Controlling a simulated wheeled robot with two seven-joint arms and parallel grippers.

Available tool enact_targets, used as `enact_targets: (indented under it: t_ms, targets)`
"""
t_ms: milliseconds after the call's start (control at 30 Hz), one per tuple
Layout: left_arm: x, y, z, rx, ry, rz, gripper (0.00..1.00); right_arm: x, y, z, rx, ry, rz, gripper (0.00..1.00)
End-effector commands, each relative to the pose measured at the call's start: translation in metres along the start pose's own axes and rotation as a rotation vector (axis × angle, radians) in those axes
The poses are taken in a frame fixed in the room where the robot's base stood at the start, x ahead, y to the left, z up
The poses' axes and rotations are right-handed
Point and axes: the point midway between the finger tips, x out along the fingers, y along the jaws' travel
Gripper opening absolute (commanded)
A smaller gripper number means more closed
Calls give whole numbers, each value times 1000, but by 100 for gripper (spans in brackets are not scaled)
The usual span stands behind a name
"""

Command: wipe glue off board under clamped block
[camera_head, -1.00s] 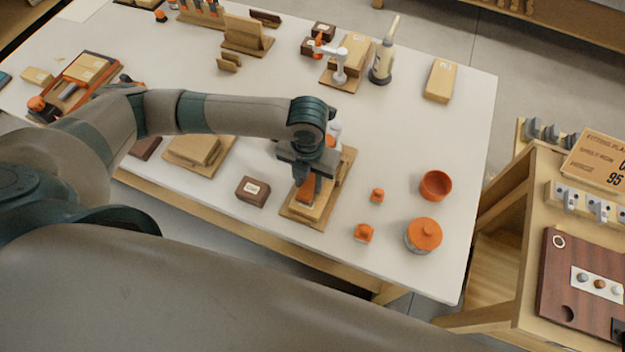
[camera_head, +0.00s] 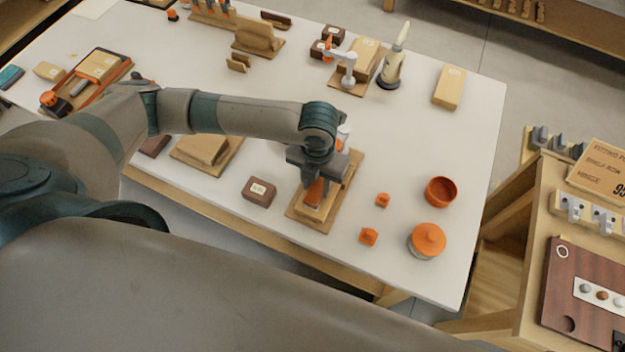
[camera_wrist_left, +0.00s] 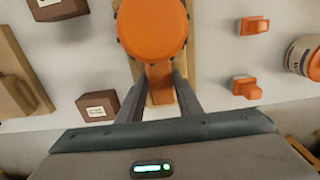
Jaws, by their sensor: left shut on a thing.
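My left gripper (camera_head: 315,182) is shut on a narrow orange-brown piece (camera_wrist_left: 160,84), low over the near part of a wooden board (camera_head: 296,212). I cannot tell what the piece is. A pale wood block (camera_head: 313,213) lies on this board, partly hidden by the gripper. A white and orange clamp (camera_head: 344,133) shows behind my wrist, mostly hidden. In the wrist view a large round orange part (camera_wrist_left: 153,28) covers the board just beyond the fingertips. No glue can be made out. My right gripper is not in view.
A dark labelled block (camera_head: 260,190) stands left of the board. Two small orange pieces (camera_head: 382,200) (camera_head: 369,236), an orange bowl (camera_head: 441,191) and an orange-lidded jar (camera_head: 427,241) stand right. A glue bottle (camera_head: 392,68) and another clamped board (camera_head: 347,87) are farther back.

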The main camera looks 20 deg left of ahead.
Motion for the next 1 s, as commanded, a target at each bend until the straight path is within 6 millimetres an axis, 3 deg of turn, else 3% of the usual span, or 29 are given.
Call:
enact_targets:
  t_ms: [633,1000]
  targets:
    - [0,-8,0,1,0,0,14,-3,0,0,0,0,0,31]
    - [1,-24,0,1,1,-1,14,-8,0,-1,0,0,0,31]
